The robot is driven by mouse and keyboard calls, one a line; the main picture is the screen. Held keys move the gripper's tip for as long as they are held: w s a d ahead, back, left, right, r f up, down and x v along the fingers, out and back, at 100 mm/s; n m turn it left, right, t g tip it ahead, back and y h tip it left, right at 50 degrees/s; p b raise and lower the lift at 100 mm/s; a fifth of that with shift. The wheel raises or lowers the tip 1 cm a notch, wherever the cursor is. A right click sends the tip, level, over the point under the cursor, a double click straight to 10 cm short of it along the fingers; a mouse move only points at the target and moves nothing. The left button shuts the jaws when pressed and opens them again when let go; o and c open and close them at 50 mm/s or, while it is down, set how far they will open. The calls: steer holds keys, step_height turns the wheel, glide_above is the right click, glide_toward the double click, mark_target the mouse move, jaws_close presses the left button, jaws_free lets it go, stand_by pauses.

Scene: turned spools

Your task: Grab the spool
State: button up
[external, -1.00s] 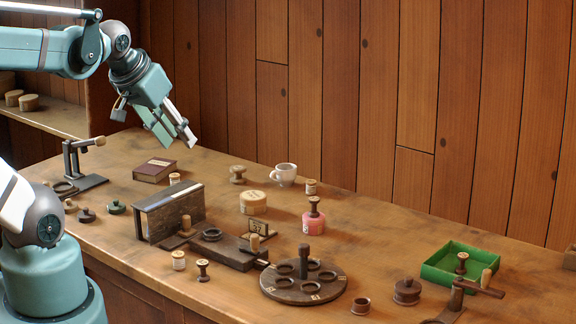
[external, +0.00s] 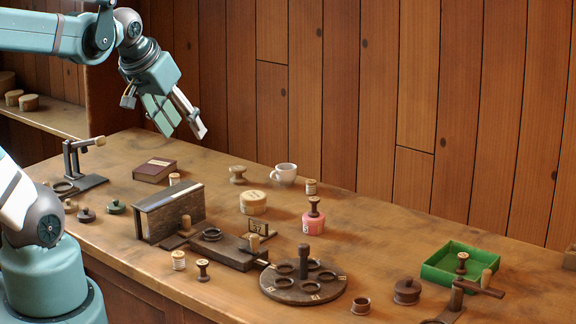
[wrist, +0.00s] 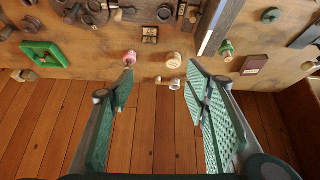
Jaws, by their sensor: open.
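Several spools stand on the wooden bench, and I cannot tell which one is meant. A small dark spool (external: 203,270) stands at the front beside a pale wound spool (external: 178,260). Another pale spool (external: 311,187) is near the white cup, and one (external: 174,179) is partly hidden behind the dark box. A dark spool (external: 314,206) sits on a pink jar (external: 313,224), and one (external: 462,263) is in the green tray. A wider brown spool (external: 237,175) is at the back. My gripper (external: 184,132) is open and empty, high above the bench's back; its fingers (wrist: 160,78) spread in the wrist view.
A dark box (external: 170,214), a round holder with a centre post (external: 303,284) and cranked stands crowd the front. A white cup (external: 284,174), round tan box (external: 253,203), book (external: 155,170) and green tray (external: 440,268) stand around. The back right is mostly clear.

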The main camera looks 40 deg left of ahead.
steer(key=w+a+r+n+g, duration=0.2)
steer(key=w+a+n, duration=0.15)
steer(key=w, duration=0.85)
steer(key=n+g, duration=0.5)
steer(key=n, duration=0.1)
glide_above(238, 168)
step_height(238, 168, down, 25)
steer(key=shift+r, duration=0.1)
steer(key=shift+a+f+n, duration=0.15)
steer(key=shift+f+n, duration=0.1)
steer(key=shift+f, duration=0.1)
steer(key=shift+f, duration=0.15)
steer(key=shift+f, duration=1.15)
steer(key=shift+f, duration=0.15)
